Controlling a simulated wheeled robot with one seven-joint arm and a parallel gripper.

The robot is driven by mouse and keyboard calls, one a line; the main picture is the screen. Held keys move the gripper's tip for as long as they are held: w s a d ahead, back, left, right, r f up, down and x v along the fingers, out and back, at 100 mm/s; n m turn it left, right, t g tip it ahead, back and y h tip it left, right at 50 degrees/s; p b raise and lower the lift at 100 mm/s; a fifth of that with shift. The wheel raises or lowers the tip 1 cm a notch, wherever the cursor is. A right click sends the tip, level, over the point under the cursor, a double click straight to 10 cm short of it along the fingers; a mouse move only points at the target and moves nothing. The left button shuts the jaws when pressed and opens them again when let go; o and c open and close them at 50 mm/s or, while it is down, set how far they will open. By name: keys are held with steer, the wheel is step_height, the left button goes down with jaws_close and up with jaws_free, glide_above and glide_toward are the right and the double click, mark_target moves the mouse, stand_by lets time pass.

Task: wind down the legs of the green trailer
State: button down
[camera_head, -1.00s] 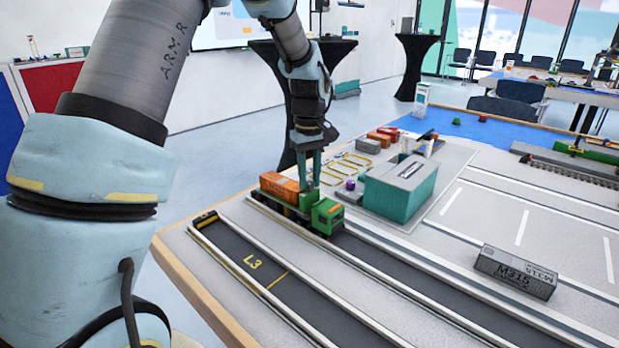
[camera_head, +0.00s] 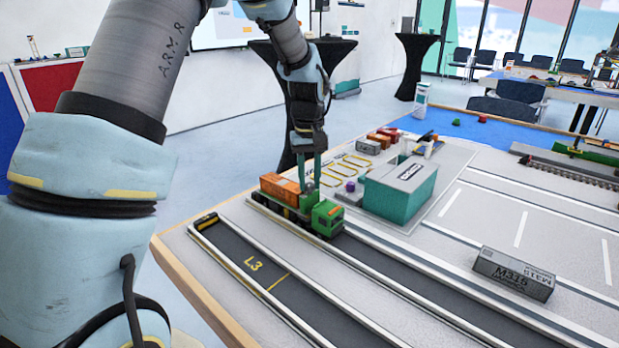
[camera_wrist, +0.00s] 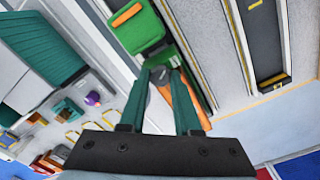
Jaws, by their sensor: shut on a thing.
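The green trailer (camera_head: 262,203) stands in a lane at the board's near left, carrying an orange container (camera_head: 279,187). A green truck cab (camera_head: 327,216) is at its right end; it also shows in the wrist view (camera_wrist: 140,29). My gripper (camera_head: 309,187) points down between container and cab. In the wrist view, my gripper's green fingers (camera_wrist: 162,76) are shut on a small dark grey part at the trailer, largely hidden between the tips. The orange container (camera_wrist: 184,103) lies partly behind the right finger. The trailer's legs cannot be made out.
A teal building (camera_head: 398,200) stands right of the truck, with a small purple object (camera_head: 350,185) beside it. Small containers (camera_head: 379,140) stand behind. A grey M315 container (camera_head: 515,272) lies at the right. The L3 lane (camera_head: 250,262) in front is empty.

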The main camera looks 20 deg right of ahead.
mark_target(308, 185)
steer(key=m, duration=0.3)
steer(key=shift+p, duration=0.4)
steer(key=shift+a+f+m, duration=0.1)
steer(key=shift+m, duration=1.3)
steer(key=shift+m+p, duration=0.3)
steer(key=c, duration=0.6)
jaws_free()
step_height(308, 185, up, 11)
steer(key=b, duration=0.1)
steer(key=shift+a, duration=0.15)
steer(key=shift+f, duration=0.1)
